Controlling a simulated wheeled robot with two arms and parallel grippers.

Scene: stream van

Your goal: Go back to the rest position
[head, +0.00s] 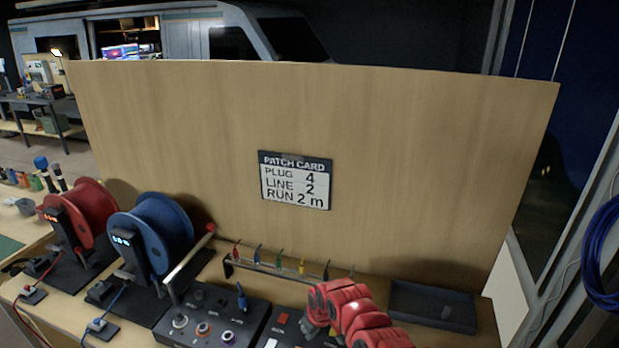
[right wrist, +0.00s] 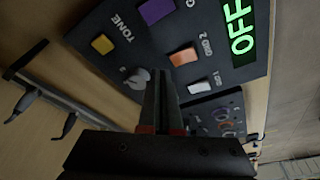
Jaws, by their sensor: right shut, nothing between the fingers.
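My right arm in red (head: 350,312) reaches in at the bottom of the head view, over the bench and partly in front of a dark button panel (head: 283,322). Its fingertips do not show clearly there. In the right wrist view my right gripper (right wrist: 164,88) is shut and empty. Its fingers are above or close to the panel (right wrist: 165,50), which has coloured buttons, a knob and a green OFF display. I cannot tell whether they touch it. My left gripper is not in view.
A wooden board (head: 420,150) with a patch card (head: 296,182) stands behind the bench. A red reel (head: 85,212), a blue reel (head: 160,232), a knob panel (head: 210,322), a rack with coloured clips (head: 280,272) and an empty dark tray (head: 432,308) are on the bench.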

